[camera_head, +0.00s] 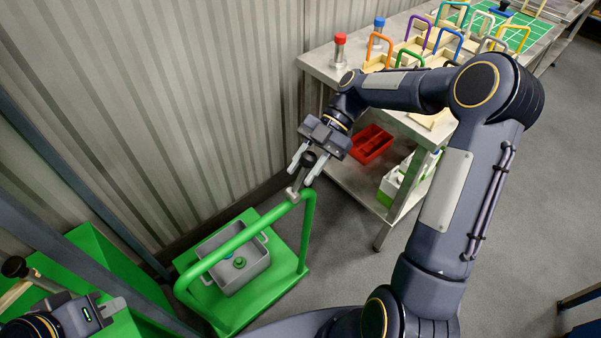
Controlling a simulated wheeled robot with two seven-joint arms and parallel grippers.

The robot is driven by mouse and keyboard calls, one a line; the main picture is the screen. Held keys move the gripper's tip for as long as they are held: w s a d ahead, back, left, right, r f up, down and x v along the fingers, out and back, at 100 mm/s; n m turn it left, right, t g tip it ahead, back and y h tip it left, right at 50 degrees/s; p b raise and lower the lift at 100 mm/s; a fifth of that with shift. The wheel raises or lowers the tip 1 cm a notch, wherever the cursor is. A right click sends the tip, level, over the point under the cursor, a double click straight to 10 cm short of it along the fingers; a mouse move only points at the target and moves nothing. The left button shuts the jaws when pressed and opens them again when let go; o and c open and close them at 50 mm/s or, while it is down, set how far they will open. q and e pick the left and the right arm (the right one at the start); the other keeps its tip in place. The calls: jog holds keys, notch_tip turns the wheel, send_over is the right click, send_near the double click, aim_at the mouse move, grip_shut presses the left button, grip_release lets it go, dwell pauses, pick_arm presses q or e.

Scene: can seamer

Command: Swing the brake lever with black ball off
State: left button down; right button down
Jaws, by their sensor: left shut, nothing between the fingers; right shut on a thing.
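The green cart (252,297) stands on the floor at lower left. Its green handle (240,238) rises above it. A small grey bracket (292,195) of the brake lever sits on the handle near its right corner. The lever's black ball (309,159) is between the fingers of my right gripper (307,166), which is shut on it. The rest of the lever is small and partly hidden by the fingers. My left gripper (113,307) is at the lower left edge, shut and empty, apart from the cart handle.
A grey bin (236,262) with a green knob in it sits on the cart. A steel table (318,63) at upper right carries colored handles; a red tray (371,144) lies on its lower shelf. A corrugated wall is behind.

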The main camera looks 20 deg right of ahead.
jog(key=shift+w+d+y, duration=0.1)
jog(key=shift+d+y, duration=0.1)
jog(key=shift+y, duration=0.1)
dwell(0.4)
jog(key=c, duration=1)
grip_release()
jog(key=shift+f, duration=0.1)
jog(key=shift+b+v, duration=0.55)
jog(key=shift+v, duration=3.4)
